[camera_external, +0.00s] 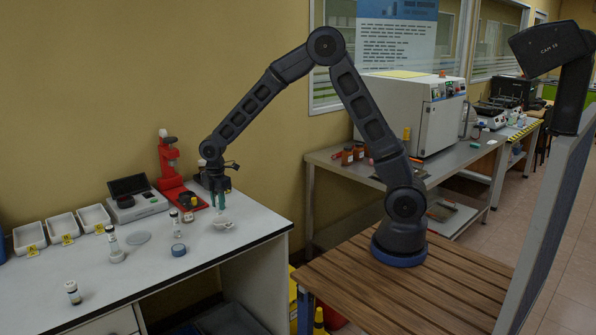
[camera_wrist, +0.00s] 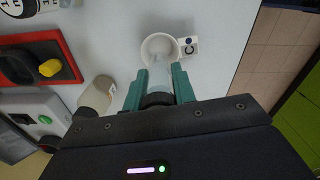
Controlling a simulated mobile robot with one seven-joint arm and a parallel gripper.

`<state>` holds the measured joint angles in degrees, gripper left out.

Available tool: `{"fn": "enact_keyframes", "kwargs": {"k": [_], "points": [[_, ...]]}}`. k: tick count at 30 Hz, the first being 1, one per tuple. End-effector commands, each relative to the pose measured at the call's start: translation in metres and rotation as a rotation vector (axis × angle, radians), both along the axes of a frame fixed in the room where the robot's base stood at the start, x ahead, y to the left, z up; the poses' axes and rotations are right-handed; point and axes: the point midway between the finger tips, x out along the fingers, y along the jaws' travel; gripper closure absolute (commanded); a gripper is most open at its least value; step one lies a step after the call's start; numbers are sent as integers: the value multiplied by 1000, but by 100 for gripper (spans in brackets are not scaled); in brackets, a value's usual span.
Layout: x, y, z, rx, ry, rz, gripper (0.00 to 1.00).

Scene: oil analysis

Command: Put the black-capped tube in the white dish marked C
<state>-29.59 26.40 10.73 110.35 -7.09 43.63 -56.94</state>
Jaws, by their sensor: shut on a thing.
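My gripper (camera_external: 220,203) has teal fingers and is low over the right part of the white bench. In the wrist view, my gripper (camera_wrist: 158,88) is shut on a clear tube with a dark cap (camera_wrist: 158,99); the cap is at the palm side. The tube points down toward a small round white bowl (camera_wrist: 160,42), also in the external view (camera_external: 222,224); whether they touch is unclear. Three white dishes with yellow tags stand at the bench's back left; the rightmost (camera_external: 94,217) appears marked C, though its tag is tiny. My gripper is well to its right.
A red stand (camera_external: 170,165) and a grey balance (camera_external: 136,198) stand between my gripper and the dishes. A jar (camera_external: 187,200), a blue-rimmed round item (camera_external: 179,249), a standing vial (camera_external: 115,245) and another vial (camera_external: 73,292) are on the bench. The front middle is mostly clear.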

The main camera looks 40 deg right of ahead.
Motion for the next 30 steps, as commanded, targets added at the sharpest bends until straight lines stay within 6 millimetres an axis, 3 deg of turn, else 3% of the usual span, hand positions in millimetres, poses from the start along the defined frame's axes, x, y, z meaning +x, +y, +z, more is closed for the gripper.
{"fn": "enact_keyframes", "kwargs": {"k": [7,15,27,28,30], "points": [[0,0,-15,-1,2,0,96],[0,0,-47,0,0,0,96],[0,0,-52,0,1,-1,96],[0,0,-51,0,0,-1,68],[0,0,-51,0,0,-1,54]]}}
